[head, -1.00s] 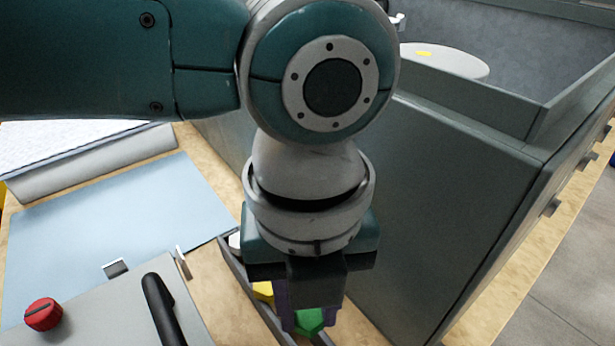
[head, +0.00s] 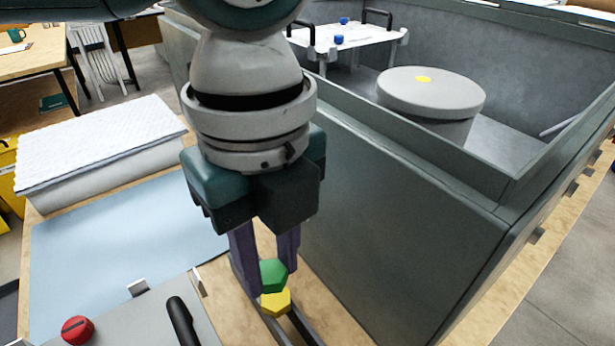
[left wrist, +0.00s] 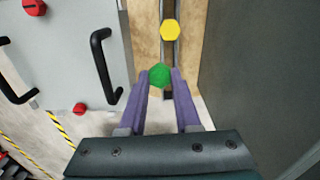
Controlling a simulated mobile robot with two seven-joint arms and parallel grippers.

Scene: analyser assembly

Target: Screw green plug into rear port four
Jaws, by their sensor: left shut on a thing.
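My left gripper (head: 268,264) has purple fingers and is shut on the green plug (head: 272,275), a hexagonal piece. In the left wrist view the green plug (left wrist: 159,75) sits between the fingertips. The gripper is over a narrow dark rail (head: 303,326), beside the large grey-green housing (head: 400,210). A yellow plug (head: 276,301) is close to the green one in the head view; the left wrist view shows it apart, at the rail (left wrist: 170,31). I cannot pick out rear port four. My right gripper is not in view.
The housing's tall wall stands right of the gripper; a round grey drum (head: 430,95) and a white platform (head: 350,38) are inside it. A grey panel with a red knob (head: 77,330) and black handle (head: 183,325) is at front left. A blue mat (head: 120,235) lies clear.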

